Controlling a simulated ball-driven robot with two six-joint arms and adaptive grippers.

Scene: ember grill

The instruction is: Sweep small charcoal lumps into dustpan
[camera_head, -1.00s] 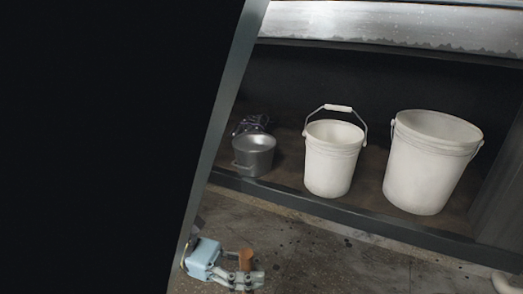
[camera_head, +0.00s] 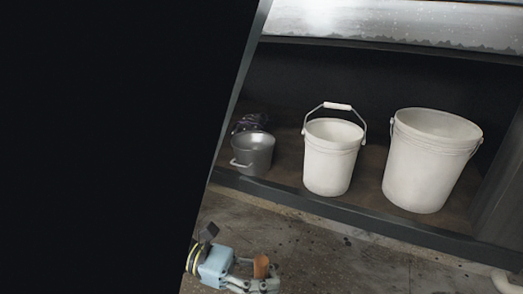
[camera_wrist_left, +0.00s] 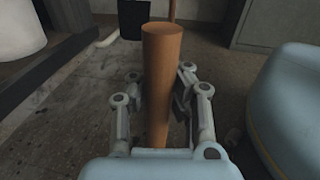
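Small dark lumps and specks (camera_head: 348,241) lie scattered on the stained floor in front of the shelf. A black flat piece (camera_wrist_left: 133,20) and a thin brown stick (camera_wrist_left: 172,10) show at the top of the left wrist view; I cannot tell if this is the dustpan. My right gripper is not in view.
A metal pail (camera_head: 253,154), a white bucket (camera_head: 331,160) and a larger white bucket (camera_head: 430,165) stand on a low shelf. The shelf's dark front rail (camera_head: 340,208) edges the floor. A dark panel fills the left side. The floor (camera_head: 310,250) right of my gripper is mostly clear.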

